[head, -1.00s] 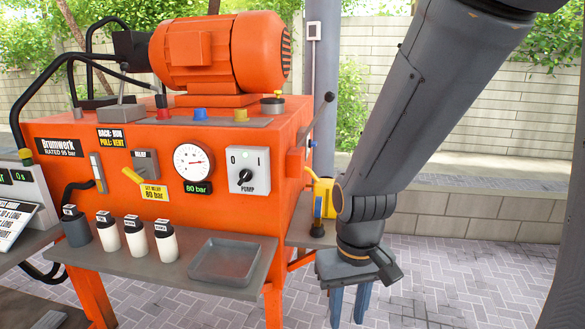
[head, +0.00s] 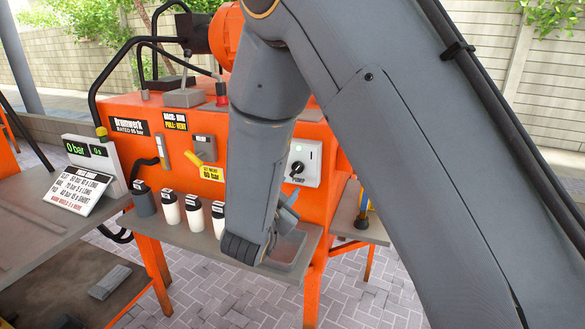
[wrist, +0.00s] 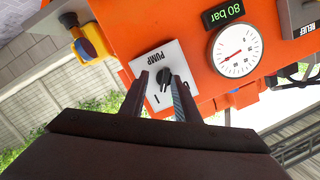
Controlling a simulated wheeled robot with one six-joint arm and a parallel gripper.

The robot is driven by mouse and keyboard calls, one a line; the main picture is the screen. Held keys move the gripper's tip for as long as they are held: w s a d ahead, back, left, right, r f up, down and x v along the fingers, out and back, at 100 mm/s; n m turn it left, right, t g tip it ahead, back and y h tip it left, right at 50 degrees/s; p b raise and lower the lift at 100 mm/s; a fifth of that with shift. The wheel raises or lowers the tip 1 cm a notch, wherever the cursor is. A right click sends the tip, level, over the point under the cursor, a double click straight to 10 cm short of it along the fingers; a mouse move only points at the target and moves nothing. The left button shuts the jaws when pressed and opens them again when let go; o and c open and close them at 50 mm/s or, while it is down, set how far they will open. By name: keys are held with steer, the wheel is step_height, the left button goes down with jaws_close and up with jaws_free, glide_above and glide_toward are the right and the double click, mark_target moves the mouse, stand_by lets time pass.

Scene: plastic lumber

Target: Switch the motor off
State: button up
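The pump switch is a black knob (head: 296,168) on a white panel (head: 310,155) marked PUMP, on the front of the orange machine (head: 340,185). In the wrist view the view is turned over, and the knob (wrist: 166,80) shows between my fingertips on the white panel (wrist: 188,58). My gripper (wrist: 160,77) is open, with one finger on each side of the knob in that picture; contact cannot be told. In the head view my gripper (head: 287,205) is mostly hidden by my arm. The orange motor (head: 226,35) is largely hidden too.
A gauge (wrist: 238,50) and an 80 bar display (wrist: 224,14) sit beside the switch. A yellow lever (head: 196,160), several bottles (head: 194,214) and a grey tray (head: 290,248) are near my arm. A yellow-and-blue item (wrist: 90,38) is at the machine's side.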

mark_target(296, 170)
steer(key=shift+m+t+h, duration=0.5)
steer(key=shift+t+h, duration=0.1)
steer(key=shift+h, duration=0.2)
steer(key=w+p, duration=0.1)
steer(key=w, duration=0.1)
steer(key=w+d+r, duration=0.1)
steer(key=w+p, duration=0.1)
steer(key=w, duration=0.1)
steer(key=shift+w+d+r+p, duration=0.3)
steer(key=shift+d+r+p, duration=0.05)
steer(key=shift+d+r, duration=0.05)
jaws_close()
